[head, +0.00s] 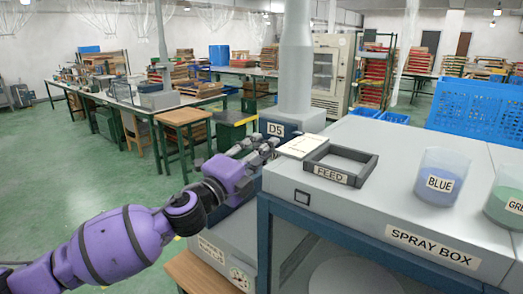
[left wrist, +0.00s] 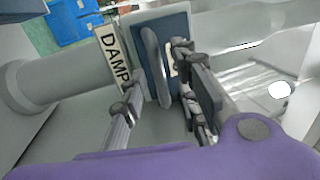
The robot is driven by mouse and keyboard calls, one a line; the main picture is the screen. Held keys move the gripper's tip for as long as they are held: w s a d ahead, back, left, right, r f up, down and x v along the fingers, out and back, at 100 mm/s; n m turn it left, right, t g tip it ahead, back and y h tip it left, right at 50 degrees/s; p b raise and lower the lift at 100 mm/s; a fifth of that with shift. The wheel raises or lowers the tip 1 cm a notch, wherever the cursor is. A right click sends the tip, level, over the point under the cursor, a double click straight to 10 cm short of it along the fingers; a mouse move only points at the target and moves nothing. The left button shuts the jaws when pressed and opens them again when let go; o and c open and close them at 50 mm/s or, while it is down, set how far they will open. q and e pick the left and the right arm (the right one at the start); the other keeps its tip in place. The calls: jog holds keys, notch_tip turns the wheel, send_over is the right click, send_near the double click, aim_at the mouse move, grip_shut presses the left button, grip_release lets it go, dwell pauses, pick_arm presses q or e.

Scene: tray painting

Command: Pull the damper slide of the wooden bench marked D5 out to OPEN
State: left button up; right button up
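The D5 sign (head: 275,129) is on a dark blue-grey housing at the foot of a grey duct (head: 296,65), behind the spray box. In the left wrist view a blue plate (left wrist: 178,27) with a grey loop handle (left wrist: 153,62) shows beside a label reading "DAMP" (left wrist: 115,58), the rest of it cut off or hidden. My left gripper (head: 262,146) is just in front of the D5 housing. In the left wrist view its fingers (left wrist: 158,92) are spread, with the handle between or just beyond their tips; contact is unclear. My right gripper is out of view.
The grey spray box (head: 375,190) is close on the right, with a dark FEED frame (head: 340,165), a pale card (head: 302,146), a BLUE cup (head: 438,180) and a green cup (head: 507,199) on top. A wooden stool (head: 183,116) and long workbench stand behind. Green floor is clear at left.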

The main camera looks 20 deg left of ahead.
pick_arm(q)
jog(key=shift+w, duration=0.1)
grip_shut()
dwell(0.3)
